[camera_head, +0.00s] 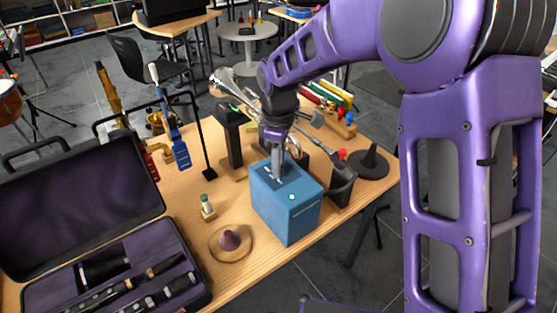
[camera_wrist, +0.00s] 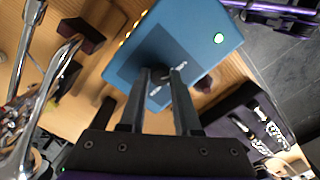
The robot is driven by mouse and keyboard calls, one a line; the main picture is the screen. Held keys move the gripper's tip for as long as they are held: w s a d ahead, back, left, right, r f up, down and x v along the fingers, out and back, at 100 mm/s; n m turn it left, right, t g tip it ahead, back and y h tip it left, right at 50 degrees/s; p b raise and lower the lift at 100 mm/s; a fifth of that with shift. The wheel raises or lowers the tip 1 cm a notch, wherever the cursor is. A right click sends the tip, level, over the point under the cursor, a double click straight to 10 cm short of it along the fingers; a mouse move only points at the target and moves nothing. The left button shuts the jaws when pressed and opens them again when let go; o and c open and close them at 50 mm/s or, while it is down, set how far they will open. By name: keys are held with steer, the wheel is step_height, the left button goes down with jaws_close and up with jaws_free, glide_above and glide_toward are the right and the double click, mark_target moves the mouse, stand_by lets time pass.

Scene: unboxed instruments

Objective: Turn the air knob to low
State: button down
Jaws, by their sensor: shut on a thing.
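The dark round air knob (camera_wrist: 157,67) is on the box face below my gripper (camera_wrist: 161,76). My gripper's two fingers are shut on the knob, one on each side; the fingers partly hide it. In the head view my gripper (camera_head: 276,178) points down onto the box top and hides the knob. I cannot read the knob's setting.
An open black case (camera_head: 165,258) with instrument parts lies at the left.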

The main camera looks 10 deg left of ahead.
stand_by(0.4)
steer(key=c, duration=0.6)
jaws_free()
step_height(320, 180, up, 18)
steer(key=shift+f+p, duration=0.25)
steer(key=shift+p, duration=0.75)
